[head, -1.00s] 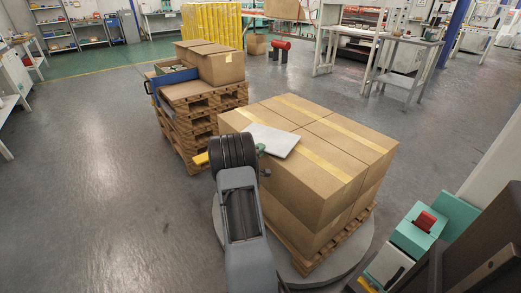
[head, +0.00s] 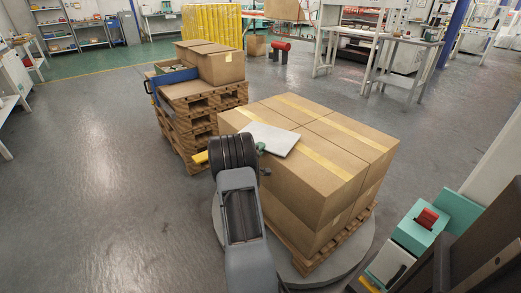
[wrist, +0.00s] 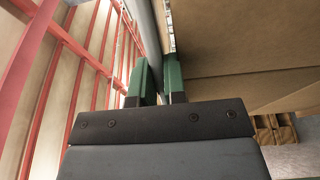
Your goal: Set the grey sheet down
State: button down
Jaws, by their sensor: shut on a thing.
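The grey sheet (head: 272,139) is a thin, pale, flat piece over the near left part of the stacked cartons' top. My gripper (head: 261,148) is at its near edge, mostly hidden behind my dark wrist. In the wrist view, the green fingers of my gripper (wrist: 160,80) are closed on the grey sheet (wrist: 149,35), seen as a narrow grey strip between them. I cannot tell whether the sheet touches the cartons beneath it.
The large cartons (head: 345,165) stand on a pallet on a round grey turntable (head: 355,250). A pallet stack (head: 190,130) with smaller cartons (head: 222,68) stands at left. A teal machine with a red part (head: 428,217) is at lower right. Open floor lies left.

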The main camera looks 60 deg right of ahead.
jog(key=shift+s+a+f+b, duration=0.15)
jog(key=shift+f+b, duration=0.35)
jog(key=shift+f, duration=0.65)
jog(key=c, duration=1.3)
grip_release()
jog(key=shift+o, duration=1)
notch_tip(320, 180, up, 5)
jog(key=shift+f+p, duration=0.1)
jog(key=shift+p, duration=0.65)
jog(key=s+a+r+p, duration=0.3)
jog(key=s+a+r, duration=0.5)
jog(key=a+r, duration=0.2)
jog(key=shift+s+a+r, duration=0.2)
jog(key=shift+a+r, duration=0.05)
jog(key=shift+a, duration=0.1)
